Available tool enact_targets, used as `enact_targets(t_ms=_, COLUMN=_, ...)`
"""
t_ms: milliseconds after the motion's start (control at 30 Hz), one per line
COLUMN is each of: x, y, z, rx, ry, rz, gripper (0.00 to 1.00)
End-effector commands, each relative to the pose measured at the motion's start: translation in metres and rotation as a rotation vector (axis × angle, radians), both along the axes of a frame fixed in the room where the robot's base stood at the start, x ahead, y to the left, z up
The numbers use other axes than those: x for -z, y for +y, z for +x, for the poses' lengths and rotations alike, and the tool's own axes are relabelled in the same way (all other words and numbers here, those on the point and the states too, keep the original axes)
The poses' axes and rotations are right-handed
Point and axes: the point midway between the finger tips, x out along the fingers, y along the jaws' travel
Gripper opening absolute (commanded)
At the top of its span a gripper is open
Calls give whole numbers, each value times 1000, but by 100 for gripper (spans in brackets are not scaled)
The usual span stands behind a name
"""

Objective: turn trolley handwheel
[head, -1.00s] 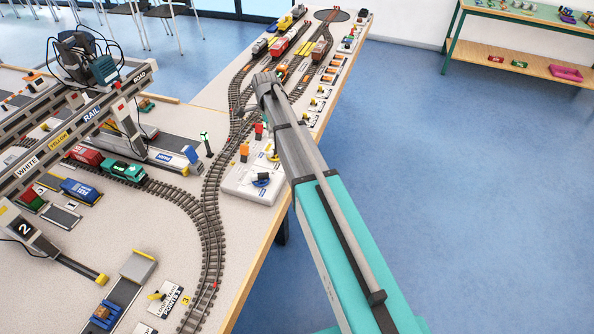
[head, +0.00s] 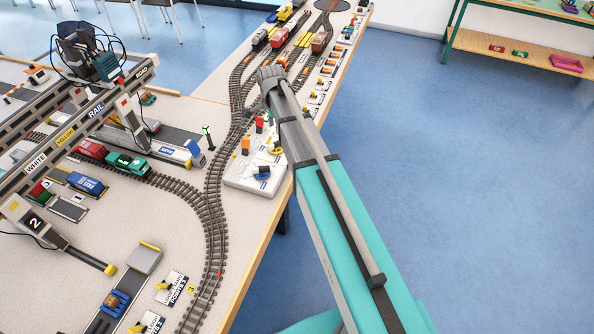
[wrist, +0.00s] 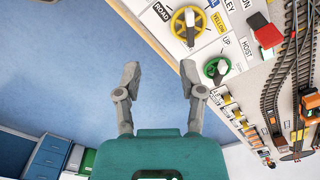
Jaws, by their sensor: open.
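The yellow handwheel (wrist: 190,25), with a white hub, stands on the white control panel (wrist: 202,50) at the top of the wrist view, beside a label ending in "LEY". A green handwheel (wrist: 217,68) stands below and right of it, near "UP" and "HOIST". My gripper (wrist: 160,71) is open and empty. Its right fingertip is left of the green wheel and below the yellow one in the picture; I see no clear contact. In the head view the panel (head: 238,181) is at the table's right edge, with the yellow handwheel (head: 277,150) partly beside my arm. My gripper is hidden there.
A blue handwheel (head: 262,173) sits at the panel's near end. A red block (wrist: 268,36) and train track (wrist: 278,80) lie beyond the wheels. The gantry crane (head: 85,115) is at left. Blue floor (head: 440,180) right of the table is clear.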

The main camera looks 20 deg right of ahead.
Motion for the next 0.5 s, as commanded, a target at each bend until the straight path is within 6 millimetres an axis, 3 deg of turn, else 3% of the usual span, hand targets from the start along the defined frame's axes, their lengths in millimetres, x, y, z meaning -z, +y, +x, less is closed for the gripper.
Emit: enact_targets(t_ms=500, x=0, y=-6, z=-60, rx=-330, ry=0, rz=0, gripper=51)
